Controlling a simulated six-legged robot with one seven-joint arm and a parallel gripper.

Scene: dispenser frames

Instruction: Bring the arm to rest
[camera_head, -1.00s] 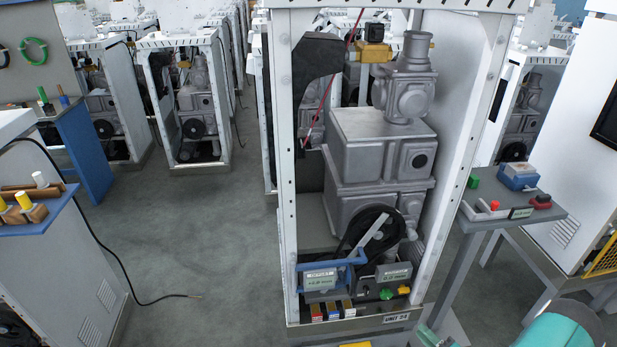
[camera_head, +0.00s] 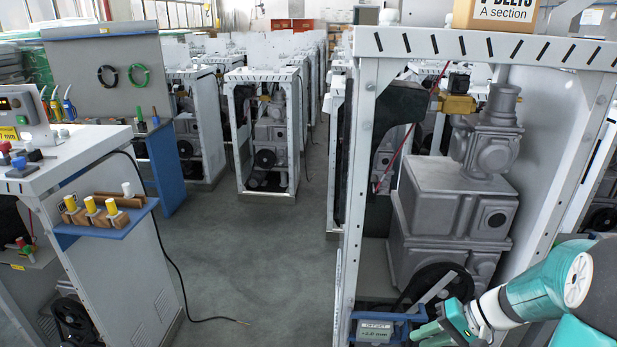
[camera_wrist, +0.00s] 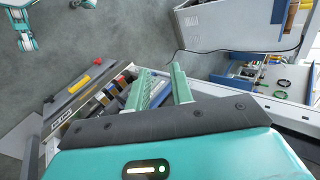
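My arm enters the head view from the lower right in teal and white. My gripper (camera_head: 425,333) is low in front of the open white frame (camera_head: 352,200), close to the blue-handled box marked OFFSET (camera_head: 374,331); whether they touch cannot be told. In the wrist view my gripper (camera_wrist: 161,72) shows two green fingers standing apart with nothing seen held between them. The row of small coloured blocks (camera_wrist: 112,88) lies left of the fingers there. The lower part of the frame is cut off in the head view.
Grey machinery (camera_head: 455,205) fills the frame. A carton (camera_head: 505,14) sits on its top. A blue shelf with yellow-topped pegs (camera_head: 107,222) juts from a cabinet at left. A black cable (camera_head: 190,300) lies on the floor. The grey aisle floor (camera_head: 270,240) is otherwise clear.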

